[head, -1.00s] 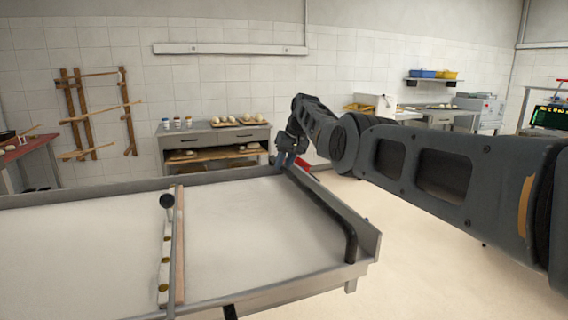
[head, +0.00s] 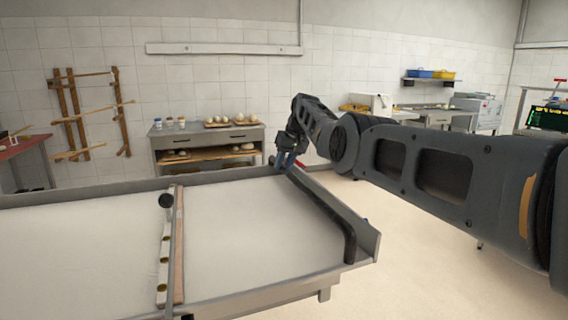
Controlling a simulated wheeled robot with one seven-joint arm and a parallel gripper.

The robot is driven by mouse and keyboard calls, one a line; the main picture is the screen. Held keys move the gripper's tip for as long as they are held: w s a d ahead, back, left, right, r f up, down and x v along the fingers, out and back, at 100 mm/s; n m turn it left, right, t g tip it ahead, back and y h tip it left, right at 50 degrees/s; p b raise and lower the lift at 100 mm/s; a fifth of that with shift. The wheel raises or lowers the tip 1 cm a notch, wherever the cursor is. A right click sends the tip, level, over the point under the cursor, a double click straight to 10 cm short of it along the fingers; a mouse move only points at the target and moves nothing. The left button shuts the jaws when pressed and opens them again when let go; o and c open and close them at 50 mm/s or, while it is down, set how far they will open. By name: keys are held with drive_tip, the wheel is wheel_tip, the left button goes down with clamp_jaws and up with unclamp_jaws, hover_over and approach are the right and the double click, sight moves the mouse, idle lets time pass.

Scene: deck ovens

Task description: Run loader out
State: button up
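The loader (head: 262,235) is a wide, pale flat bed with grey metal side rails, filling the lower left of the head view. A black bar (head: 328,212) runs along its right rail. My gripper (head: 286,162) is at the far right corner of the loader, by the far end of that bar. A bit of red shows just beside the gripper. The fingers are small and dark here, and I cannot see whether they are closed on the bar.
A grey bench (head: 206,139) with dough balls on trays stands against the back wall. A wooden rack (head: 90,112) hangs to its left. A red-topped table (head: 22,147) is at the far left. Open floor (head: 430,225) lies right of the loader.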

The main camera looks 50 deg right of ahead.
drive_tip(key=shift+o, duration=1.4)
drive_tip(key=shift+s+d+r, duration=0.1)
drive_tip(key=shift+s+d, duration=0.1)
drive_tip(key=shift+d, duration=0.15)
drive_tip(key=shift+o, duration=0.8)
drive_tip(key=shift+w+a, duration=0.1)
drive_tip(key=v, duration=0.7)
drive_tip(key=shift+r+b, duration=0.35)
drive_tip(key=shift+s, duration=0.2)
